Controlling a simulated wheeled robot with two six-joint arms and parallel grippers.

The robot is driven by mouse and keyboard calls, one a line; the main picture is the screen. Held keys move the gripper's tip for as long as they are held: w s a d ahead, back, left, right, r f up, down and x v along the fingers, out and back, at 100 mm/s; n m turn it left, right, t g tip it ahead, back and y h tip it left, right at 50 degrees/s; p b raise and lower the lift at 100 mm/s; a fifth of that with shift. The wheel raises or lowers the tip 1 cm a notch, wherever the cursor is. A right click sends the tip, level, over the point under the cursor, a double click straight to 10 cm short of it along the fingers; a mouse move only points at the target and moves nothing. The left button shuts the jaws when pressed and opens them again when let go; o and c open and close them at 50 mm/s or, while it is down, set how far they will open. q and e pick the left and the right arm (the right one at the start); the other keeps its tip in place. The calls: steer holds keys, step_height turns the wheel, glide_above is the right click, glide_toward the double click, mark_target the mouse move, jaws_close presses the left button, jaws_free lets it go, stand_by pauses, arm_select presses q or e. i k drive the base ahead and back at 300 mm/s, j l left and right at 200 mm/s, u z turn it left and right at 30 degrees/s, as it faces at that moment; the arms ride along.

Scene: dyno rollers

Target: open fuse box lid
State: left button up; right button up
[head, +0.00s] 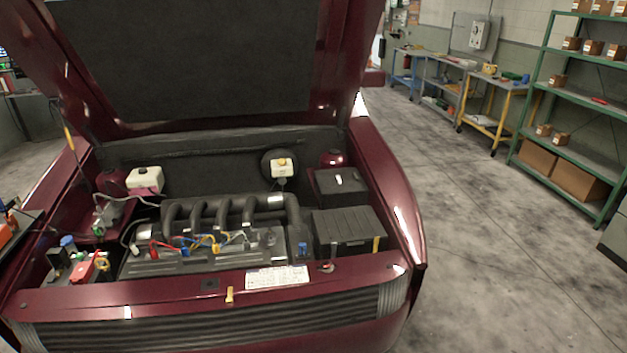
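I see two black boxes at the right side of the engine bay of a dark red car. The rear, smaller one (325,188) has a small white mark on its top and looks like the fuse box; its lid appears shut. The front, larger one (347,222) has a ribbed top, also closed. No label is readable, so I cannot be certain which is the fuse box. Neither of my grippers shows in the head view.
The hood (190,60) stands raised over the bay. The engine (215,245) with its intake pipes fills the middle, and a battery (75,268) sits at the front left. The floor right of the car is clear up to the green shelves (566,150).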

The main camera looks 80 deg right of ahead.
mark_target(333, 186)
steer(key=z, duration=3.05)
steer(key=i+l, duration=0.35)
steer(key=l, duration=0.15)
steer(key=i+l, duration=0.35)
steer(key=l, duration=0.2)
steer(key=i+l, duration=0.35)
steer(key=l, duration=0.15)
steer(key=i+l, duration=0.3)
steer(key=l, duration=0.25)
steer(key=i+l, duration=0.35)
steer(key=l, duration=0.15)
steer(key=i+l, duration=0.35)
steer(key=l, duration=0.2)
steer(key=i, duration=0.4)
